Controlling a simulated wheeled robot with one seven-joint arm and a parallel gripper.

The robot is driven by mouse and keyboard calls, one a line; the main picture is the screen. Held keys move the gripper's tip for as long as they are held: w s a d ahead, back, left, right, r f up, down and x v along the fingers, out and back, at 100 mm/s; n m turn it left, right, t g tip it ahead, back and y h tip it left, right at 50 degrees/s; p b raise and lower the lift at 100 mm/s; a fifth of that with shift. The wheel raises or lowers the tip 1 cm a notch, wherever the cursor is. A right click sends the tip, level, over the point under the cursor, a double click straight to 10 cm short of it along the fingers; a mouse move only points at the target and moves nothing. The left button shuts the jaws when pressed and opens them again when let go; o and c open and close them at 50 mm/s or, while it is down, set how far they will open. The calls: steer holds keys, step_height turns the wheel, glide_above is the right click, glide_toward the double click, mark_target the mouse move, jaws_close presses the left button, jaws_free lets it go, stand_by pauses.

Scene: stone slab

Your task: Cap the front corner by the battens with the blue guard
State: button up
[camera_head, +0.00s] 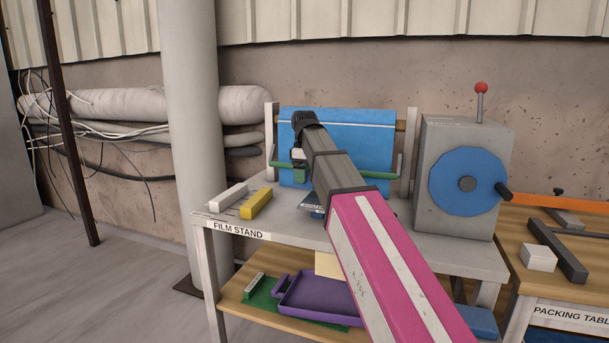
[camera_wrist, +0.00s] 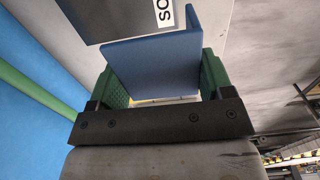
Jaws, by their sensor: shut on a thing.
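The blue guard (camera_wrist: 150,62) is an angled piece with two flat faces meeting at an edge. In the wrist view my gripper (camera_wrist: 160,78) is shut on it, with a green finger pad at either side. A dark grey piece (camera_wrist: 125,18) with a partly cut-off white label lies just beyond the guard; whether they touch I cannot tell. In the head view my pink and grey arm reaches over the film stand and hides most of my gripper. A white bar (camera_head: 227,197) and a yellow bar (camera_head: 256,204) lie at the stand's left; I cannot tell if they are the battens.
The film stand (camera_head: 285,243) has a blue sheet (camera_head: 360,145) and green rail (camera_head: 372,174) behind. A grey box with a blue wheel (camera_head: 467,183) stands right. A purple tray (camera_head: 315,296) sits on the lower shelf. The packing table (camera_head: 520,238) adjoins at right.

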steer(key=shift+f, duration=0.1)
glide_above(304, 204)
steer(key=shift+f, duration=2.4)
steer(key=shift+f, duration=2)
steer(key=o, duration=0.9)
